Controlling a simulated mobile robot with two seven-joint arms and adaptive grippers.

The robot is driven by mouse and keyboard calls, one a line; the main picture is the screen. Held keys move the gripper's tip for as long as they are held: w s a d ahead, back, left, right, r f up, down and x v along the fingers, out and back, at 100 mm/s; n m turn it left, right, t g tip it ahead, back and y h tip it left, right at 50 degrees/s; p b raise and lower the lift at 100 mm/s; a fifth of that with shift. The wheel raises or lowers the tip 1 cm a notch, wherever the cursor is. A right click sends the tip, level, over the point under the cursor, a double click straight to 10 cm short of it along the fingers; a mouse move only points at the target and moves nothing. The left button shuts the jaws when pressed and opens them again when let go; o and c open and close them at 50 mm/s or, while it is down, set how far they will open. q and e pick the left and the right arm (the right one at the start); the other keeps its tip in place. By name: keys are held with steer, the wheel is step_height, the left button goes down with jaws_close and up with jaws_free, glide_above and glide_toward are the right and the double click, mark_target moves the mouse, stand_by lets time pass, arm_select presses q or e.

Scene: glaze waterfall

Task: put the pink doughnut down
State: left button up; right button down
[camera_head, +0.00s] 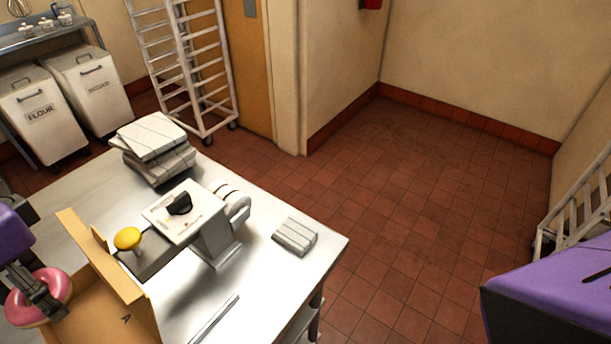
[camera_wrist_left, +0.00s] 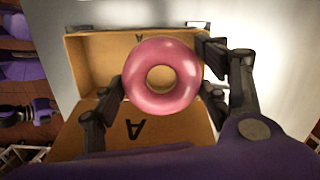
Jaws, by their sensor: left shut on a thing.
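The pink doughnut (camera_head: 62,281) is at the lower left of the head view, held in my left gripper (camera_head: 38,288). In the left wrist view the doughnut (camera_wrist_left: 160,105) is a glossy ring with its hole facing the camera, and the fingers are shut on its two sides. An open cardboard box (camera_head: 118,318) marked "A" stands on the steel table beside and below the gripper. In the left wrist view the box (camera_wrist_left: 90,70) lies behind the doughnut; I cannot tell how far below. My right gripper is out of view.
A stack of flat packages (camera_head: 155,140) and a grey block (camera_head: 295,237) lie farther off. Bare tabletop shows at the front right.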

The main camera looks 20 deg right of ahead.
arm_select(q)
steer(key=f, duration=0.1)
steer(key=w+f, duration=0.1)
steer(key=f, duration=0.1)
steer(key=w+f, duration=0.1)
steer(key=f, duration=0.1)
steer(key=shift+d+b, duration=0.2)
steer(key=shift+b, duration=0.1)
steer(key=shift+f, duration=0.2)
steer(key=shift+f, duration=0.2)
steer(key=shift+s+f, duration=0.1)
steer(key=shift+f, duration=0.25)
steer(key=o, duration=1.1)
steer(key=shift+o, duration=0.2)
